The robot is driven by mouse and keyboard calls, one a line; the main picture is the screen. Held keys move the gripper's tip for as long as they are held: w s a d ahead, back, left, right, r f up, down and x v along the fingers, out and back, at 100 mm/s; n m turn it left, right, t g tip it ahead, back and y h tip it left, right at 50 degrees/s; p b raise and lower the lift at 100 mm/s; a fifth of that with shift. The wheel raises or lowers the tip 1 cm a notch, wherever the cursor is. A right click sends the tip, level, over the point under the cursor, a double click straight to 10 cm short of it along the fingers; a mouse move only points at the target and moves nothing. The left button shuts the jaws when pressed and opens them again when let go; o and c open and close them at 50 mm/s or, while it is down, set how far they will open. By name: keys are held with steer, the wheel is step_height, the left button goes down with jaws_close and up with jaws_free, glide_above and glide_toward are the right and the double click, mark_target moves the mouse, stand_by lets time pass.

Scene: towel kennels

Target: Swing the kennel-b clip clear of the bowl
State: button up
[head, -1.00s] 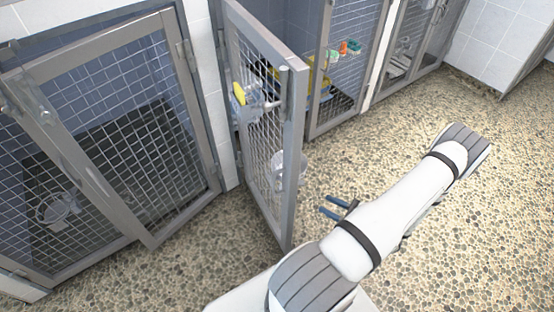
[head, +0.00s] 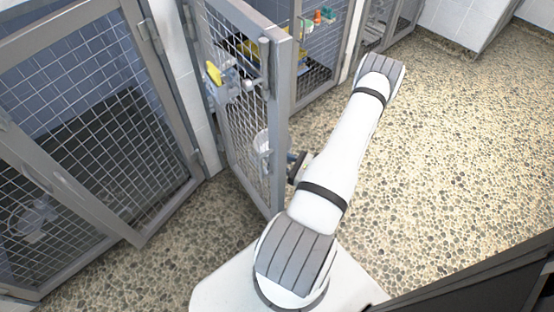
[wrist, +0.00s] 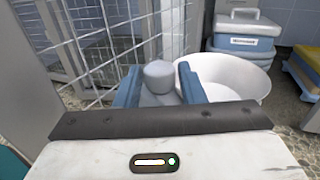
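The open mesh kennel door (head: 280,120) stands mid-picture in the head view, with a white bowl (head: 261,143) seen at its mesh. In the wrist view the bowl (wrist: 236,72) is right of centre, just behind my right finger. A grey rounded piece, apparently the clip (wrist: 160,76), stands in front of the bowl's left side. My gripper (wrist: 160,84) has its blue fingers apart, one on each side of this piece. I cannot tell whether they touch it. In the head view my gripper (head: 293,160) is close to the door's edge, partly hidden by my arm.
The door mesh (wrist: 95,35) runs close along the left of the wrist view. Blue-and-white boxes (wrist: 245,35) and a yellow item (wrist: 304,72) lie beyond the bowl. The pebbled floor (head: 450,150) at right is clear.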

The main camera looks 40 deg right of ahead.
steer(key=shift+w+a, duration=0.3)
steer(key=shift+w, duration=0.3)
steer(key=shift+c, duration=0.4)
steer(key=c, duration=0.6)
steer(key=shift+n+g+y, duration=0.7)
steer(key=shift+n+y, duration=0.1)
steer(key=shift+y, duration=0.3)
steer(key=o, duration=0.7)
steer(key=shift+s+d, duration=0.1)
steer(key=p+v, duration=0.1)
steer(key=v, duration=0.6)
steer(key=shift+s+d+p, duration=0.15)
steer(key=shift+s+p, duration=0.1)
steer(key=shift+p, duration=0.15)
